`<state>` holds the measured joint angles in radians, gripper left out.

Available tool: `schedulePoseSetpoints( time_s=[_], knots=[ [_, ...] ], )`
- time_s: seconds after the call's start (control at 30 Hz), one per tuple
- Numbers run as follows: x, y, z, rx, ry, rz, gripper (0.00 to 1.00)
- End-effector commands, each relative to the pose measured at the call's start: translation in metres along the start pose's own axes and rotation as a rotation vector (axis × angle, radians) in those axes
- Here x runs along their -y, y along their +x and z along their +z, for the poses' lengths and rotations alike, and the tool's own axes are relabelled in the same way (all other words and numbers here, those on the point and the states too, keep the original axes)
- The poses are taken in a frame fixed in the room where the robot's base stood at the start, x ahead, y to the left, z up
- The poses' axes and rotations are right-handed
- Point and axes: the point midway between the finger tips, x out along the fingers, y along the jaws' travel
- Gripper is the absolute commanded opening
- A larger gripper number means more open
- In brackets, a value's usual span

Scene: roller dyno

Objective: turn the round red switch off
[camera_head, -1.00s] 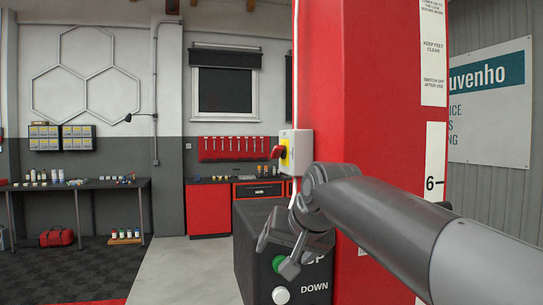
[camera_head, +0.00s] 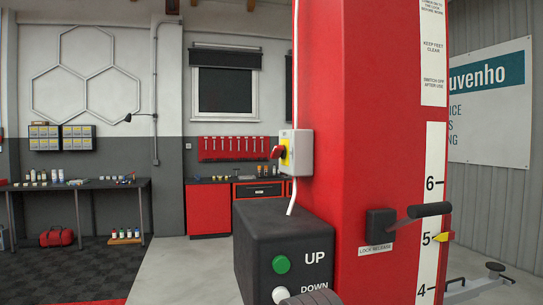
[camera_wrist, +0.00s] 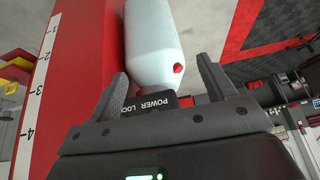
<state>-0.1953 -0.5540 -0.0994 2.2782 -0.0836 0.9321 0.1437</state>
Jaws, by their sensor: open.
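The red switch (camera_head: 277,152) sticks out from a yellow plate (camera_head: 286,152) on a light grey box (camera_head: 300,153), fixed to the red column's left edge. I see it nearly side-on, so its turned position is hard to tell. My gripper (camera_wrist: 165,84) is open and empty in the wrist view, its two dark fingers apart. Between and beyond them are a black "POWER LOCK" label (camera_wrist: 150,106), partly hidden, and a white rounded tank (camera_wrist: 152,42) with a small red cap (camera_wrist: 179,69). The switch is not clearly identifiable in the wrist view.
The red column (camera_head: 380,110) fills the right middle. A black control box (camera_head: 285,245) with a green UP button (camera_head: 281,264) and white DOWN button (camera_head: 280,295) stands below the switch. A black lock release lever (camera_head: 428,210) juts from the column. Open floor (camera_head: 185,270) lies left.

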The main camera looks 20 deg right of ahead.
Motion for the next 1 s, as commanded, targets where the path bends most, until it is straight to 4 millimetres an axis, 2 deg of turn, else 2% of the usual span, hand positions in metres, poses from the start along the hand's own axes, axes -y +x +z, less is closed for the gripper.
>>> schedulePoseSetpoints(
  time_s=[0.27, 0.47, 0.57, 0.7, 1.0],
  knots=[
    [0.019, 0.004, -0.057, 0.013, 0.003, 0.006, 0.76],
    [0.055, 0.016, -0.125, 0.007, 0.012, 0.038, 0.76],
    [0.081, 0.024, -0.161, -0.008, 0.015, 0.066, 0.76],
    [0.126, 0.035, -0.203, -0.044, 0.014, 0.114, 0.76],
    [0.24, 0.047, -0.273, -0.207, -0.005, 0.255, 0.76]
  ],
)
